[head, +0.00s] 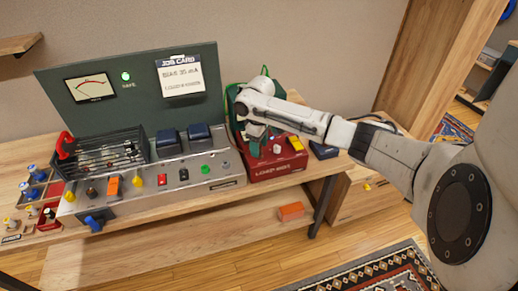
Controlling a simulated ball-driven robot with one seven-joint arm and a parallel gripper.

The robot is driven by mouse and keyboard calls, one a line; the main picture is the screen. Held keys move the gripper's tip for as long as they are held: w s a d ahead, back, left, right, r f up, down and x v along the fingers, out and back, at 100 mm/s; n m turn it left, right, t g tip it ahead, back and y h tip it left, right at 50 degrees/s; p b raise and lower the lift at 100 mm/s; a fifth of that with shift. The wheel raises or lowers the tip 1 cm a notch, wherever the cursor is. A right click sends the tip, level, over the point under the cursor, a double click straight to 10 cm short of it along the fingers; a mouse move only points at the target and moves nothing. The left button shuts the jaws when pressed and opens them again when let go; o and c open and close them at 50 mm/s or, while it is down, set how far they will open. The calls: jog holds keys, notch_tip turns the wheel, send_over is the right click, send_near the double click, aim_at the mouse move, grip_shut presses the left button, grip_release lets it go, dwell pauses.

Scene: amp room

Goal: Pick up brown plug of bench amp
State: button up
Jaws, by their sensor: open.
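The bench amp (205,184) stands on the wooden bench, with a grey front deck, a wire cage at its left and two dark blue blocks behind. A small dark brown plug-like piece (91,191) sits at the left of its front row, between a yellow knob (69,195) and an orange piece (113,186); it is too small to tell its shape. My gripper (254,142) is over the red load box (278,169), right of the amp, well apart from the brown piece. Its fingers are open and partly hidden by the wrist; I see nothing held.
A tray with blue and yellow pieces (33,186) stands left of the amp. A red-handled lever (65,146) rises beside the cage. A green panel with meter and job card (135,95) stands behind. An orange block (291,211) lies below the bench top.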

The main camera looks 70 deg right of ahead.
jog(key=shift+c, duration=0.3)
grip_shut()
jog(key=shift+r, duration=0.15)
